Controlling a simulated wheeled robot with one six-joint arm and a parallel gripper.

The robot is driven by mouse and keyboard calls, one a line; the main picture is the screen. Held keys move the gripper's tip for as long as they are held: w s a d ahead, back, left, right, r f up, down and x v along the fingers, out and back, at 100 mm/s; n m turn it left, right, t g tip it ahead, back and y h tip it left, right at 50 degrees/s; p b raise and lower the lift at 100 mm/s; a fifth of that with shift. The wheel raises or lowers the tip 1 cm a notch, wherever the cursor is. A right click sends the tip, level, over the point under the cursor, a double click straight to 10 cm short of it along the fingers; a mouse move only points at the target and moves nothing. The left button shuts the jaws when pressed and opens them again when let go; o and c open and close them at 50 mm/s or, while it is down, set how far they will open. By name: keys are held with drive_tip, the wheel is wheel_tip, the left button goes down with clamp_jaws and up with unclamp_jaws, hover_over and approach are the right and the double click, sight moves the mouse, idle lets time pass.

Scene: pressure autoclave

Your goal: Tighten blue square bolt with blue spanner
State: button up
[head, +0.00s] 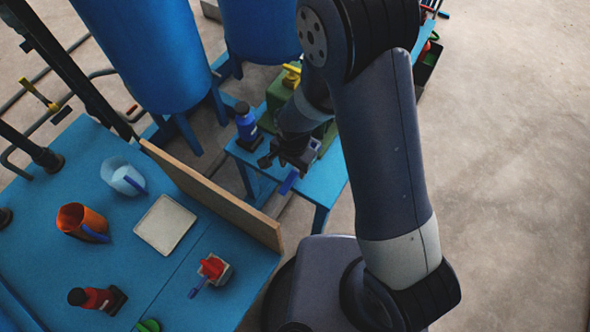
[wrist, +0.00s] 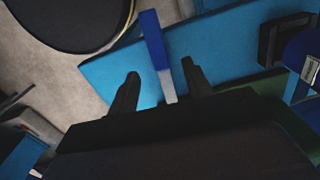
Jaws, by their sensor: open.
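A blue-handled tool with a grey shaft, which looks like the blue spanner (wrist: 154,42), sits at the small blue table. Its blue end also shows in the head view (head: 289,182), at the table's front edge. My gripper (head: 277,163) is over this table. In the wrist view, my gripper (wrist: 160,72) is open, with the spanner's grey shaft between its spread fingers and a gap on each side. The spanner's far end is hidden behind the gripper body. I cannot make out the blue square bolt in either view.
The small blue table (head: 325,190) also bears a blue bottle-like object (head: 246,122) and a green block (head: 278,92). A brown board (head: 215,195) edges the larger blue table, which holds an orange mug (head: 75,218) and a pale tray (head: 165,225). Open floor lies right.

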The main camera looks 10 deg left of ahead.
sight(294, 173)
drive_tip(key=shift+w+f+p, duration=0.2)
drive_tip(key=shift+f+p, duration=0.1)
drive_tip(key=shift+f, duration=1.75)
clamp_jaws()
